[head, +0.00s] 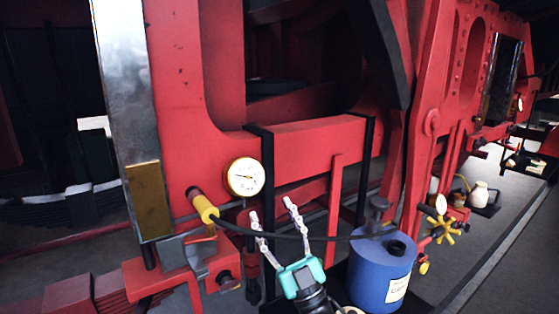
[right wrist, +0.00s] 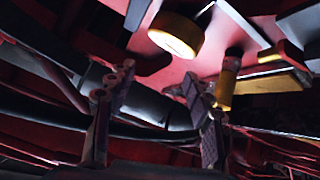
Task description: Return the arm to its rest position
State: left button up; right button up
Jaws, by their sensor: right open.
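My right gripper (head: 272,217) is in the lower middle of the head view, with its two fingers spread and nothing between them. Its teal body lies below the fingertips. It stands in front of the red frame, below the round gauge (head: 244,177). In the right wrist view the two fingers (right wrist: 155,95) are apart, with the gauge (right wrist: 176,35) beyond and above them. A black hose (head: 290,236) runs from a yellow fitting (head: 203,206) and passes behind or between the fingers; I cannot tell which. My left gripper is not in view.
A blue container (head: 378,275) stands close to the right of my right gripper. A yellow valve wheel (head: 440,229) is further right. The red frame (head: 320,145) fills the space behind the gripper. Open floor (head: 500,215) shows at the right.

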jog(key=w+d+f+m+g+h, duration=0.2)
jog(key=d+f+m+g+h, duration=0.2)
jog(key=d+f+m+h, duration=0.8)
jog(key=s+d+f+g+h, duration=0.2)
jog(key=s+f+g, duration=0.3)
jog(key=s+f, duration=0.4)
jog(key=s+d+f+g+h, duration=0.2)
jog(key=s+d+f+g, duration=0.3)
jog(key=s+f, duration=0.5)
jog(key=shift+s+f+g+h, duration=0.3)
jog(key=shift+f+h, duration=0.1)
jog(key=shift+f, duration=0.4)
